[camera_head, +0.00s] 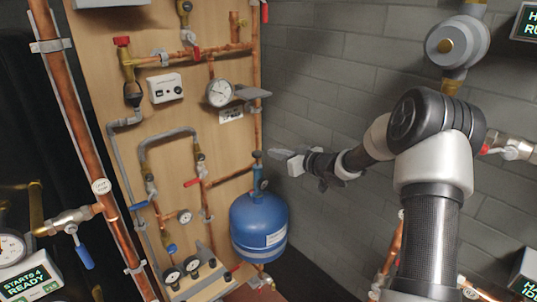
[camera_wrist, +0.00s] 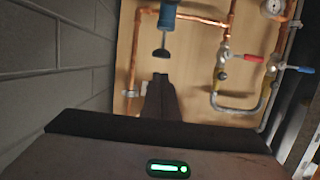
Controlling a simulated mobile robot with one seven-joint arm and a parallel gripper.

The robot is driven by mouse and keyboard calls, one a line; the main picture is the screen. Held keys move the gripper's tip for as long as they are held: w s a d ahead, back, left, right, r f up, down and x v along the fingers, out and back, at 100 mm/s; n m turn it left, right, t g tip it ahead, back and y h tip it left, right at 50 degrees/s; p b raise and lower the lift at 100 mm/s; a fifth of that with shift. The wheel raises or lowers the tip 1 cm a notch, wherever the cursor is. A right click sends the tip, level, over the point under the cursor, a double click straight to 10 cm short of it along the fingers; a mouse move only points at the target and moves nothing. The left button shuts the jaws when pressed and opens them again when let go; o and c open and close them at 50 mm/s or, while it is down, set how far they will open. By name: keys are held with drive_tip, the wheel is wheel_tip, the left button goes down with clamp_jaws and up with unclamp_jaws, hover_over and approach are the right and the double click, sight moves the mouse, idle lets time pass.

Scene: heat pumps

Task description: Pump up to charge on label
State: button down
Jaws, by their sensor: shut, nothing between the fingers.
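A blue vessel (camera_head: 258,228) stands low at the right side of the wooden panel, with a white label (camera_head: 276,238) too small to read. A slim blue pump body (camera_head: 260,182) with a dark top knob (camera_head: 257,154) rises above it. The wrist view shows a blue body (camera_wrist: 168,14) with a dark stem and knob (camera_wrist: 163,53). My gripper (camera_head: 274,152) is shut and empty, close to the right of the knob in the head view. In the wrist view my fingertips (camera_wrist: 160,78) point towards the knob, apparently without touching it. A round gauge (camera_head: 219,93) sits above a small white plate (camera_head: 231,114).
Copper pipes, a red-handled valve (camera_head: 192,183) and smaller gauges (camera_head: 184,216) crowd the panel. A white box with dials (camera_head: 165,88) is at its upper left. A grey block wall (camera_head: 325,85) runs behind my arm. A blue-handled valve (camera_head: 84,257) is at the far left.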

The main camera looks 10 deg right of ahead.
drive_tip(key=shift+v, duration=1.35)
drive_tip(key=shift+w+r, duration=0.1)
idle(0.4)
wheel_tip(320, 180, up, 4)
drive_tip(key=shift+a+f, duration=0.15)
drive_tip(key=shift+a, duration=0.05)
drive_tip(key=w+a+f, duration=0.5)
drive_tip(key=w+f, duration=0.1)
drive_tip(key=w, duration=0.1)
drive_tip(key=shift+w+f, duration=0.2)
drive_tip(key=shift+w, duration=0.2)
drive_tip(key=shift+a+f, duration=0.1)
drive_tip(key=shift+a, duration=0.05)
